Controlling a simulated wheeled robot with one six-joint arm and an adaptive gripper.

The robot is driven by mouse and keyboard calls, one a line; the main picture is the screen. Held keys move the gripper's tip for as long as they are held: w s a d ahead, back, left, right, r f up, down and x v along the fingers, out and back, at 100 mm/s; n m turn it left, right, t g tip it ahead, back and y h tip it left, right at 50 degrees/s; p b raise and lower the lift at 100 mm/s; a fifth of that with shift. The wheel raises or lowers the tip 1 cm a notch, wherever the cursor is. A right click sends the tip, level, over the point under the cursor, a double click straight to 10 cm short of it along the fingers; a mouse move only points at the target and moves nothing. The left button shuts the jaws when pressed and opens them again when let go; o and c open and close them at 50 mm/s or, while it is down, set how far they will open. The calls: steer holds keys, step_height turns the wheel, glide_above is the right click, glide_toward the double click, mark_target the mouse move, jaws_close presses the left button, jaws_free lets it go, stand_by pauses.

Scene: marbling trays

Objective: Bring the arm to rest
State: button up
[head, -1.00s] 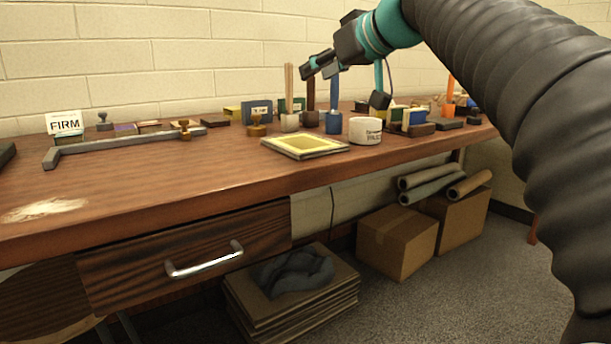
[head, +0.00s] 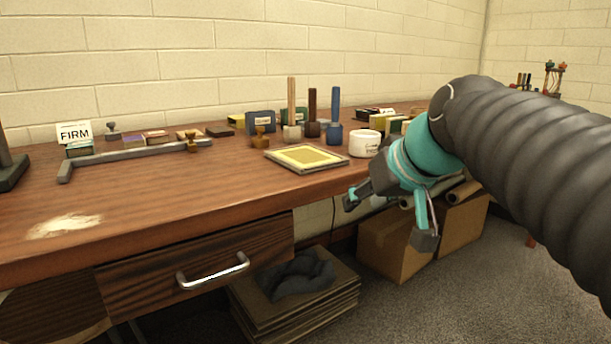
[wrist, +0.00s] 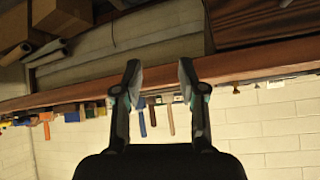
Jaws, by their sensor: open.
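My gripper (head: 388,218) hangs in front of the workbench's front edge at the right in the head view, below the level of the bench top. Its two fingers are spread apart with nothing between them. In the wrist view my gripper (wrist: 160,80) also shows open and empty, with the bench edge and several tools beyond it. My arm comes in from the right of the head view. The wooden workbench (head: 180,215) stands behind and to the left of the gripper.
A yellow-topped pad (head: 306,158), a white tub (head: 363,144) and several upright handled tools stand on the bench. A FIRM card (head: 75,133) is at the left. Below are a cardboard box (head: 385,250), rolls and a cardboard stack (head: 300,305). Open floor lies in front.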

steer(key=s+d+f+m+g+h+p, duration=0.1)
steer(key=s+d+f+h, duration=0.1)
steer(key=s+f, duration=0.6)
steer(key=s+d+f+m+g+h+p, duration=0.1)
steer(key=s+d+f, duration=0.3)
steer(key=s+f, duration=0.4)
step_height(320, 180, down, 2)
steer(key=shift+s+f+m+g+h+p, duration=0.15)
steer(key=shift+f+m+g+h+p, duration=0.05)
steer(key=shift+m+g+h+p, duration=0.25)
steer(key=shift+d, duration=0.1)
